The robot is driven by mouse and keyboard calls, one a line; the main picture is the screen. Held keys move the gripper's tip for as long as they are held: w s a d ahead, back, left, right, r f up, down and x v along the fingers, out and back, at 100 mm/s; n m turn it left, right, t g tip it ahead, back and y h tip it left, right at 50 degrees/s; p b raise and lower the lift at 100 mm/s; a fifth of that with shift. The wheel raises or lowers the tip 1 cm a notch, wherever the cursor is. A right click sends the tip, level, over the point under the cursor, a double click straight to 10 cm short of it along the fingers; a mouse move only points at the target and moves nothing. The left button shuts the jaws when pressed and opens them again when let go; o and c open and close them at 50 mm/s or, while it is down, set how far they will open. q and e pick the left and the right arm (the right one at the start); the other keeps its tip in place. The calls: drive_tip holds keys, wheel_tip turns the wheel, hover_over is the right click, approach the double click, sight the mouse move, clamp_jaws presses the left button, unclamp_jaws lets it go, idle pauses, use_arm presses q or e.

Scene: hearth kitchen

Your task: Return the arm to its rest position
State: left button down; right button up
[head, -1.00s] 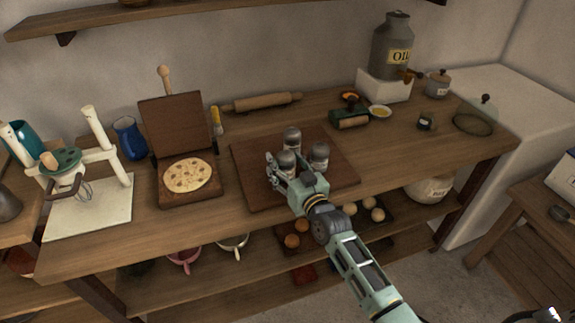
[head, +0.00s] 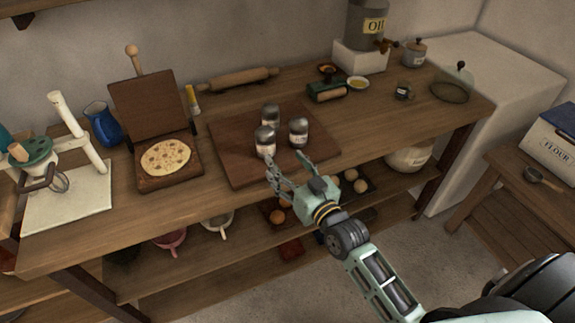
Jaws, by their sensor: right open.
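My right arm reaches in from the lower right. Its gripper (head: 288,172) is open and empty, just in front of the dark wooden board's near edge. Three metal-topped shakers stand upright on the board (head: 235,165): a front left shaker (head: 265,141), a back shaker (head: 271,117) and a right shaker (head: 298,131). The gripper's fingers point toward the front left shaker and look apart from it. My left gripper is not in view.
A press with a flatbread (head: 166,157), a blue jug (head: 102,123) and a white stand (head: 70,195) are on the left. A rolling pin (head: 238,79) lies behind. A glass dome (head: 452,88) is at the right end. A lower shelf holds cups and eggs. The floor (head: 400,240) is clear.

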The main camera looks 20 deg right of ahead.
idle(0.4)
drive_tip(key=s+a+f+n+g, duration=0.1)
drive_tip(key=s+a+f+g, duration=0.3)
drive_tip(key=s+f+g, duration=0.7)
drive_tip(key=s+d+g+h, duration=0.2)
drive_tip(key=s+d+g, duration=0.1)
drive_tip(key=s, duration=1.6)
wheel_tip(320, 180, down, 26)
drive_tip(key=s+f+g, duration=0.1)
drive_tip(key=g, duration=0.1)
drive_tip(key=s+d+f, duration=0.3)
drive_tip(key=s+f, duration=1.3)
drive_tip(key=s, duration=0.1)
drive_tip(key=shift+s+f+g+h, duration=0.2)
drive_tip(key=shift+g+h, duration=0.1)
drive_tip(key=shift+g, duration=0.1)
